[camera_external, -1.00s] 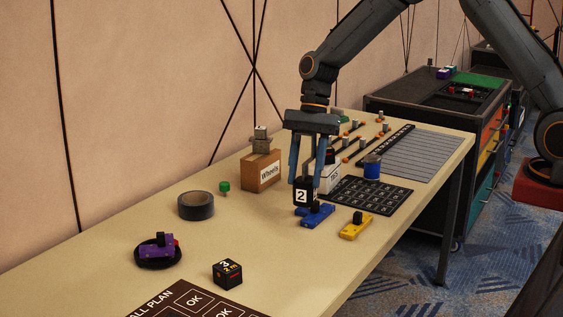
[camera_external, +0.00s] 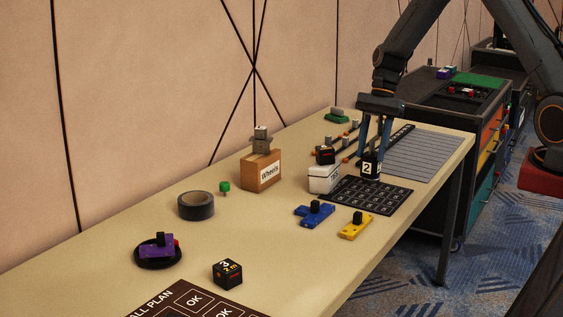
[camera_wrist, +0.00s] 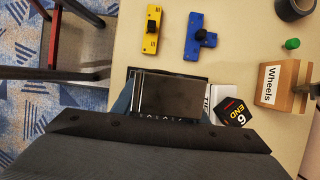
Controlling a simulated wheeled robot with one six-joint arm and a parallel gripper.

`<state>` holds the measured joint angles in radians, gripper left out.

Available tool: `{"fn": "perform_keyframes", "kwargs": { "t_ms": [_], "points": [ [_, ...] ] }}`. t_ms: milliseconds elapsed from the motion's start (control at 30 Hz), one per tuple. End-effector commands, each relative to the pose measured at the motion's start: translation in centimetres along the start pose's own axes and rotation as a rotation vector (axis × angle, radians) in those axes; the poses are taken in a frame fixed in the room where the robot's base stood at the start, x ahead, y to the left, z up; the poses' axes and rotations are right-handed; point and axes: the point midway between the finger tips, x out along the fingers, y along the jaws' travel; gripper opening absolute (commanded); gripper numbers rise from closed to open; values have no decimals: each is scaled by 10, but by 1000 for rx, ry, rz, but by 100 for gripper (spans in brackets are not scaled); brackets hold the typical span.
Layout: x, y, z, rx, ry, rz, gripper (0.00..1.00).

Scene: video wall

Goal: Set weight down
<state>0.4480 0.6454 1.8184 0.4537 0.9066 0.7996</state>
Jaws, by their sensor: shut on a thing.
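The weight, a black block marked 2 (camera_external: 369,169), is held in my gripper (camera_external: 372,155). My gripper's fingers are shut on it and point down. The block is over the back right part of the black grid mat (camera_external: 345,201); I cannot tell whether it touches the mat. In the wrist view the block's dark top (camera_wrist: 168,97) fills the space in front of my gripper and covers most of the mat. The blue can is hidden from sight.
A white box (camera_external: 322,180) with a black block (camera_external: 325,155) on it stands just left of the mat. Blue (camera_external: 314,220) and yellow (camera_external: 356,227) pieces lie in front. A brown Wheels box (camera_external: 262,174) and tape roll (camera_external: 196,206) stand further left.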

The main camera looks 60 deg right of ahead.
Motion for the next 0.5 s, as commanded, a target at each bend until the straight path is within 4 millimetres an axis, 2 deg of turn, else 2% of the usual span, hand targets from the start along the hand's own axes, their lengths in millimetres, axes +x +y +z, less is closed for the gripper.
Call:
{"fn": "perform_keyframes", "kwargs": {
  "t_ms": [200, 500],
  "points": [
    [30, 1, -12, 1, -1, 2, 0],
    [50, 0, -20, 0, 0, 0, 0]
  ]
}}
